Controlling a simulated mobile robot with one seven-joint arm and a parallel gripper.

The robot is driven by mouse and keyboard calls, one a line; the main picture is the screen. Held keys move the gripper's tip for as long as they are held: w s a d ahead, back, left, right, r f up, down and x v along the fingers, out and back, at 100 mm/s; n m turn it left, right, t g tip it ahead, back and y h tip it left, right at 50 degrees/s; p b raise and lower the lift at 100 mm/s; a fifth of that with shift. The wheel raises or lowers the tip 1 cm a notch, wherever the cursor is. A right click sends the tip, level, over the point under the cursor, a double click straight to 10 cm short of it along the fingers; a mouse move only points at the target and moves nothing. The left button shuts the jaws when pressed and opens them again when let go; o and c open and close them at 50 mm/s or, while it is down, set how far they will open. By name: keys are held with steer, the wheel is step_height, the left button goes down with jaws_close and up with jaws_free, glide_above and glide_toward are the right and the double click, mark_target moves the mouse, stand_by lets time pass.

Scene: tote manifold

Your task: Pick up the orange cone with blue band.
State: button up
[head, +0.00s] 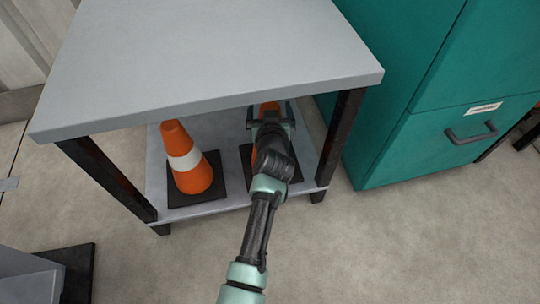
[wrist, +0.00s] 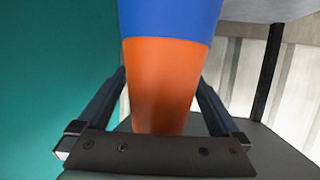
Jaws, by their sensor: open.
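The orange cone with blue band (wrist: 165,75) fills the middle of the wrist view, its blue band at the top of the picture and its narrower orange end toward my gripper's palm. In the head view, a bit of its orange (head: 268,107) shows at my gripper (head: 271,114), on the table's lower shelf; my arm hides most of it. My gripper's fingers (wrist: 163,85) are open, one on each side of the cone's orange part. Whether they touch it cannot be told.
An orange cone with a white band (head: 190,174) stands just left on the same lower shelf (head: 212,206). The grey tabletop (head: 205,50) overhangs both cones, with dark legs (head: 341,135) at the corners. A teal cabinet (head: 425,135) stands close on the right. Floor in front is clear.

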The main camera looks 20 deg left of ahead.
jaws_close()
stand_by(0.4)
steer(key=shift+r, duration=0.25)
